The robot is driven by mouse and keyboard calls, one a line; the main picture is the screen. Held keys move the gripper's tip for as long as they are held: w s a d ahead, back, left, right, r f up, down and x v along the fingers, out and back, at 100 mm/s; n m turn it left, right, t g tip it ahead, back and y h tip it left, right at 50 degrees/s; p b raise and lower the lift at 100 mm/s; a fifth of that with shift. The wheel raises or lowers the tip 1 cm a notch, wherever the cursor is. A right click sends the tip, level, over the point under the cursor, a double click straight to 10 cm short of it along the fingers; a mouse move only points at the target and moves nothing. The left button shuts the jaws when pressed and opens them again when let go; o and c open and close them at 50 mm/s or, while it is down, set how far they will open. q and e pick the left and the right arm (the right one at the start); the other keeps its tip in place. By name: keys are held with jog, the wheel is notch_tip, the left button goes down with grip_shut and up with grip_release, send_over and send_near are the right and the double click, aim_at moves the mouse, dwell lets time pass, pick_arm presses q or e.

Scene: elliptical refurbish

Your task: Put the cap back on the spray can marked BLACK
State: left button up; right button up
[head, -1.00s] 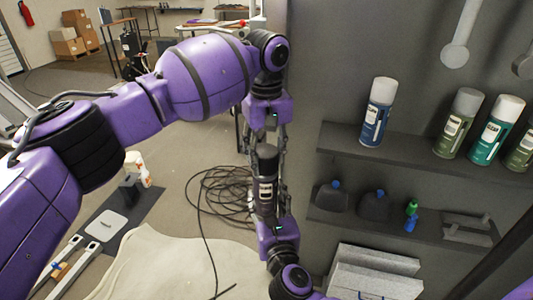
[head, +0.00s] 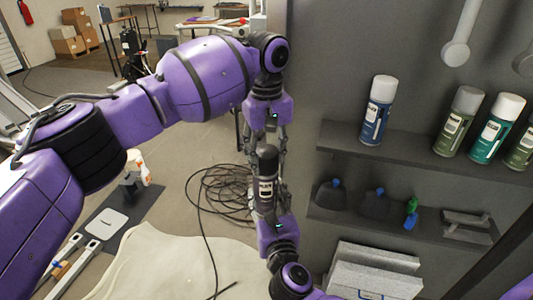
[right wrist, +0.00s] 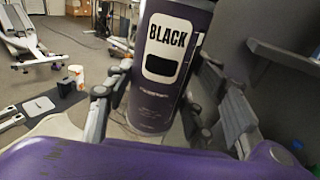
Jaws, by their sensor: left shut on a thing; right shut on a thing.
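The spray can (head: 266,190) stands upright in mid-air, dark with a pale label. In the right wrist view, the can (right wrist: 160,100) reads BLACK and its top is out of frame. My right gripper (head: 273,208) is below, pointing up, shut on the can's lower body. A dark grey cap (head: 266,156) is at the can's top, in line with it. I see no clear gap between them, but cannot tell whether it is fully seated. My left gripper (head: 275,142) reaches down from above, shut on the cap. Its fingertips are partly hidden.
On the right, a shelf (head: 420,160) holds blue and green spray cans (head: 380,112). A lower shelf (head: 360,216) holds dark jugs and small bottles. Coiled black cable (head: 215,195) lies on the floor behind the can. A pale sheet (head: 160,265) lies at lower left.

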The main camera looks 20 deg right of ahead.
pick_arm(q)
jog(key=shift+f, duration=0.2)
jog(key=o, duration=0.8)
jog(key=shift+o, duration=0.6)
jog(key=o, duration=0.7)
jog(key=shift+o, duration=0.2)
jog(key=shift+r, duration=3.5)
jog(key=shift+f, duration=0.1)
